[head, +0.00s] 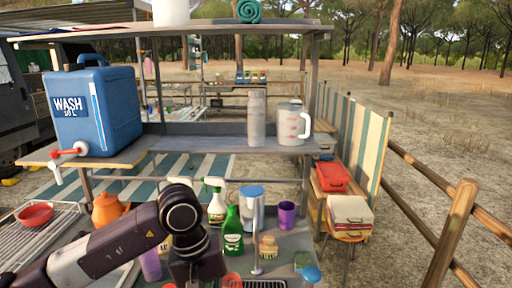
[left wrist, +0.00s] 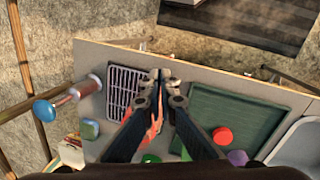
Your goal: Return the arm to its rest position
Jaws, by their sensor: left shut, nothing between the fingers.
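My left arm (head: 120,245) comes in from the lower left of the head view and bends down over the lower counter. Its gripper is hidden or out of frame there. In the left wrist view my left gripper (left wrist: 163,78) is shut and empty, its two dark fingers meeting above the counter. Below the fingertips are a black slatted rack (left wrist: 124,92) and a green tray (left wrist: 235,118). I cannot tell how high above them the fingertips are. My right arm is in neither view.
The lower counter holds a green bottle (head: 232,232), a spray bottle (head: 216,205), a purple cup (head: 287,214) and an orange kettle (head: 107,209). A blue water tank (head: 112,112) and a measuring jug (head: 292,124) stand on the shelf above. A wooden fence (head: 452,230) is on the right.

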